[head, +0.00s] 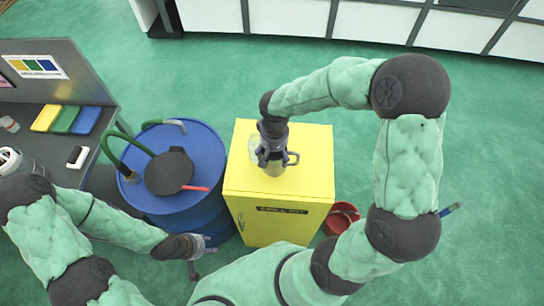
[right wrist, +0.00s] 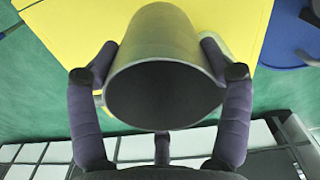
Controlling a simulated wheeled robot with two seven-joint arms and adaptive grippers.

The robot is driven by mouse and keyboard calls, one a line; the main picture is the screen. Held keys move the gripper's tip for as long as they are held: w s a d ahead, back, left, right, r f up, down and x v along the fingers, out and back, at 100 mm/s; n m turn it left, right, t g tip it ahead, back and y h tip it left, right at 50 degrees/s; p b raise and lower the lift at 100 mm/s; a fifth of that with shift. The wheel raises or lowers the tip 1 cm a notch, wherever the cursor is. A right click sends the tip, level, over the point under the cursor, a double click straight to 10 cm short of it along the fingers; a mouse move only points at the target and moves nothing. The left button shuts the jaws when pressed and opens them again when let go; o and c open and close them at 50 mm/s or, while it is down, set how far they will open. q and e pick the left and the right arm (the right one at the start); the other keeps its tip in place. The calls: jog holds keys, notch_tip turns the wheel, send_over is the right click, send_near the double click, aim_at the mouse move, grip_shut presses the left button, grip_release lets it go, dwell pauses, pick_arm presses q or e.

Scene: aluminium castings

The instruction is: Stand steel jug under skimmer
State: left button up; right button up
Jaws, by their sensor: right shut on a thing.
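The steel jug (head: 273,168) is at the top of the yellow cabinet, its handle to the right. My right gripper (head: 270,150) is shut around it from above. In the right wrist view the jug (right wrist: 165,50) sits between the fingers, its dark open mouth towards the camera. I cannot tell whether its base touches the cabinet. The skimmer (head: 168,172), with a black round body, green hose and grey spout (head: 171,123), is on the blue drum (head: 205,145), left of the jug. My left gripper (head: 197,262) is low, in front of the drum; its jaws are unclear.
The yellow cabinet (head: 310,190) stands right of the drum; a pale round thing (head: 253,148) on it is partly hidden. A red bucket (head: 342,215) is at its right. Green floor is open behind.

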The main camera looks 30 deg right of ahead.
aim_at(272, 158)
jog(key=shift+w+a+f, duration=0.1)
jog(key=shift+w+f, duration=0.2)
jog(key=shift+f, duration=0.2)
jog(key=shift+w+f, duration=0.25)
jog(key=shift+f, duration=0.2)
jog(key=shift+w+f, duration=0.1)
jog(key=shift+f, duration=1.2)
jog(key=shift+f, duration=0.2)
jog(key=o, duration=1.2)
